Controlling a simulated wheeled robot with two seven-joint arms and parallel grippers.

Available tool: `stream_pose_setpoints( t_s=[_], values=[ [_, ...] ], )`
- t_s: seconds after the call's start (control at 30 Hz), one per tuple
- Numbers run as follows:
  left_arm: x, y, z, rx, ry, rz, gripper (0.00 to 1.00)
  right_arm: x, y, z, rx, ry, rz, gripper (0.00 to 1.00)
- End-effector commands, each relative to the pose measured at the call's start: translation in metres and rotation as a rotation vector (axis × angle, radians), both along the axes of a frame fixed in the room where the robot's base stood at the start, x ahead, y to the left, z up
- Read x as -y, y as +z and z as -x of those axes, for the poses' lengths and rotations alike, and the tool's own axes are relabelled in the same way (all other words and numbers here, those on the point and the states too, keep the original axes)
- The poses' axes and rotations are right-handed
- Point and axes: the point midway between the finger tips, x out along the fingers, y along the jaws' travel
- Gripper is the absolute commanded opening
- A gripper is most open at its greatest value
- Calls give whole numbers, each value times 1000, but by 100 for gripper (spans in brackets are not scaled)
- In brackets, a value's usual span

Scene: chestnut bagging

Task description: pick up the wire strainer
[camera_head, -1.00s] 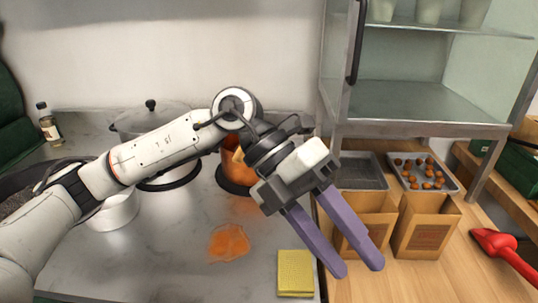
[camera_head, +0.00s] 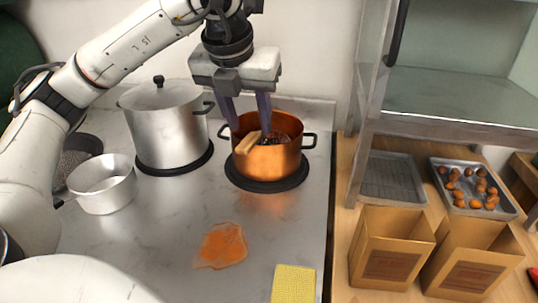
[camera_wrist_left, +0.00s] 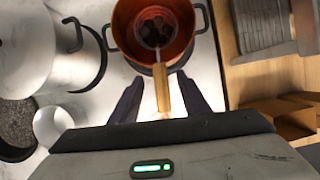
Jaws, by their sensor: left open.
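The wire strainer shows its wooden handle (camera_head: 247,143) sticking out over the near rim of the copper pot (camera_head: 272,160). In the left wrist view its round basket (camera_wrist_left: 153,27) lies inside the pot with dark pieces in or under it, and its handle (camera_wrist_left: 162,90) points toward my gripper. My left gripper (camera_head: 249,127) is open above the pot, fingers pointing down. In the left wrist view its two purple fingers (camera_wrist_left: 160,80) stand on either side of the handle, apart from it. My right gripper is not in view.
A lidded steel pot (camera_head: 167,125) stands left of the copper pot, with a small white saucepan (camera_head: 103,188) nearer. An orange spill (camera_head: 222,246) and a yellow sponge (camera_head: 293,284) lie in front. Paper bags (camera_head: 388,250) and a chestnut tray (camera_head: 512,212) are at right.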

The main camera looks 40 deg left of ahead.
Motion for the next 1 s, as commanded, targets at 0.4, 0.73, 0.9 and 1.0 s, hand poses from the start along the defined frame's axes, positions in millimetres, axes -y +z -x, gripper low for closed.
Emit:
stream_pose_setpoints(
  t_s=[0.4, 0.73, 0.9, 1.0],
  values=[
    [-8, -47, -15, -1, -1, 0, 42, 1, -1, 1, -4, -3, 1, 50],
    [-8, -48, -15, -1, -1, 1, 25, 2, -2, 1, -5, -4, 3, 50],
    [-8, -48, -15, -1, -1, 1, 0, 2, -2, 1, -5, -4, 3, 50],
    [-8, -47, -16, 4, -1, 0, 0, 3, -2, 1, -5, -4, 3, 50]
  ],
)
